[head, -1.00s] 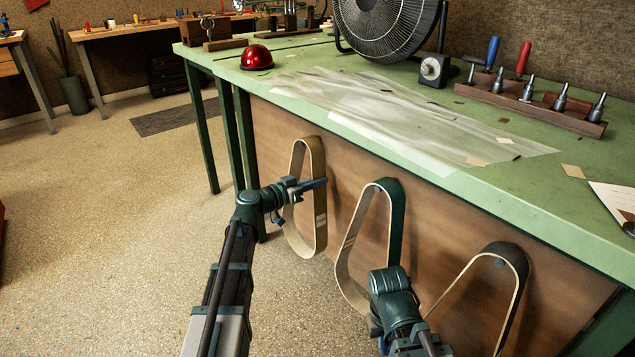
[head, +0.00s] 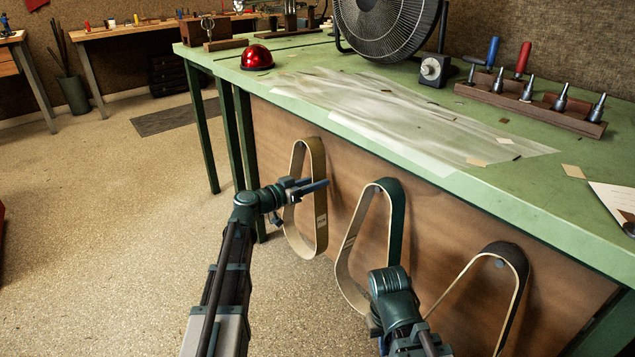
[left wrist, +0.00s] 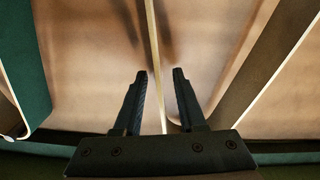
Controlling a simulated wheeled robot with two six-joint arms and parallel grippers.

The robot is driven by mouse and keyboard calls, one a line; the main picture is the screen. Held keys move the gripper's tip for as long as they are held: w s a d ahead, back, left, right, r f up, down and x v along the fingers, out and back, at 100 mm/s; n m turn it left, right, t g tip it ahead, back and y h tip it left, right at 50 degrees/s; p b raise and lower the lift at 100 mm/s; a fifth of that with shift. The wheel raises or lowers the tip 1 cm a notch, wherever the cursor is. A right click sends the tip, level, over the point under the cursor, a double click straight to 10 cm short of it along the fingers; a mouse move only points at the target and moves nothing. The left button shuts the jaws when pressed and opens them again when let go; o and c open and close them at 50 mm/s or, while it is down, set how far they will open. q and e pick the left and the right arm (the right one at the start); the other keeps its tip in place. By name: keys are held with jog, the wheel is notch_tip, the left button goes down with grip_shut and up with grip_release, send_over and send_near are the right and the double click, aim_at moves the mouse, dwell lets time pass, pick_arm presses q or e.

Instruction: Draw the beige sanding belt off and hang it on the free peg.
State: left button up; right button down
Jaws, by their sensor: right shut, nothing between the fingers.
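The beige sanding belt (head: 320,215), a long tan loop, hangs at the left end of the bench's brown front panel. My left gripper (head: 318,185) is at its upper half, fingers pointing right. In the left wrist view, the left gripper's fingers (left wrist: 160,95) are apart, with the thin pale edge of a belt strand (left wrist: 156,60) between them and a gap on each side. My right gripper (head: 373,326) is low by the middle belt, mostly hidden behind its own arm; it is shut and holds nothing. I cannot make out a bare peg.
A dark green belt (head: 397,220) hangs in the middle and a black-backed belt (head: 518,262) at the right, both close to my right arm. The green bench top (head: 400,190) overhangs the panel.

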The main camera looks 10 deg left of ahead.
pick_arm(q)
jog(key=v, duration=0.7)
jog(key=shift+s+p, duration=0.2)
jog(key=shift+p, duration=0.1)
dwell(0.4)
jog(key=shift+a, duration=0.1)
dwell(0.9)
jog(key=s+d+f+n+g+y, duration=0.1)
jog(key=s+d+f+g+y, duration=0.1)
jog(key=s+d+f+g, duration=0.35)
jog(key=s+d+f+n+g+y, duration=0.1)
jog(key=s+d+f+g, duration=0.25)
jog(key=s+f, duration=0.35)
jog(key=s+a+f+n+g+y, duration=0.35)
jog(key=s+f+y, duration=0.4)
jog(key=s, duration=0.25)
jog(key=s+d+r+m+y+p, duration=0.1)
jog(key=s+d+r+m+p, duration=0.15)
jog(key=d, duration=0.25)
jog(key=s+d+r+m+p, duration=0.1)
jog(key=s+d+r+p, duration=0.2)
jog(key=d+r+p, duration=0.15)
notch_tip(320, 180, up, 37)
jog(key=p, duration=3.7)
jog(key=shift+d+r+g, duration=0.15)
jog(key=shift+d+g, duration=0.3)
jog(key=shift+d, duration=0.05)
